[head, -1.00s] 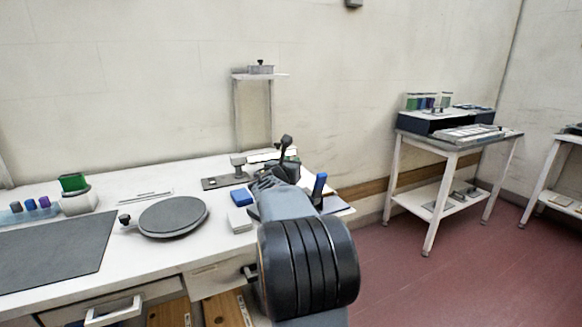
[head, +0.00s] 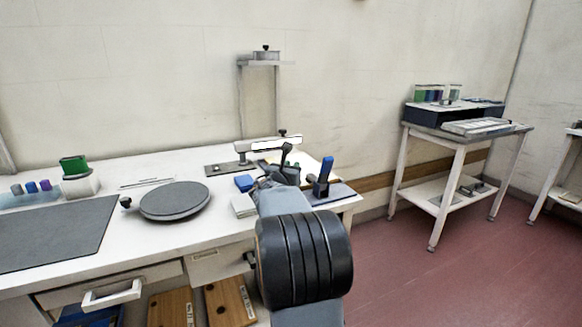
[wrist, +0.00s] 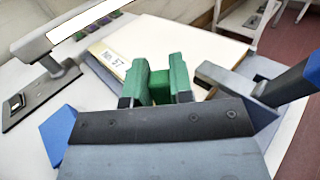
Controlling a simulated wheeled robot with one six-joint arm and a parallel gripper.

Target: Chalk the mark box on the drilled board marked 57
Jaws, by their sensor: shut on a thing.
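My gripper (wrist: 160,88) is shut on a small green piece (wrist: 160,90), seen between its green-faced fingers in the wrist view; I cannot tell whether it is chalk. Just beyond the fingertips lies a pale cream board (wrist: 195,45) with a label (wrist: 114,58) that reads No. 57. The fingers overlap the board's near edge in the picture; I cannot tell whether anything touches it. No mark box or drilled holes can be made out. In the head view, my gripper (head: 284,168) is over the right end of the white bench (head: 130,228), and my arm hides most of the board.
A stand with a white bar (head: 277,143) rises behind the gripper. A blue block (head: 244,183) is to its left, and a blue-handled tool (head: 325,170) is to its right. A grey turntable (head: 174,200) and dark mat (head: 55,232) lie farther left. A side table (head: 460,132) stands at right.

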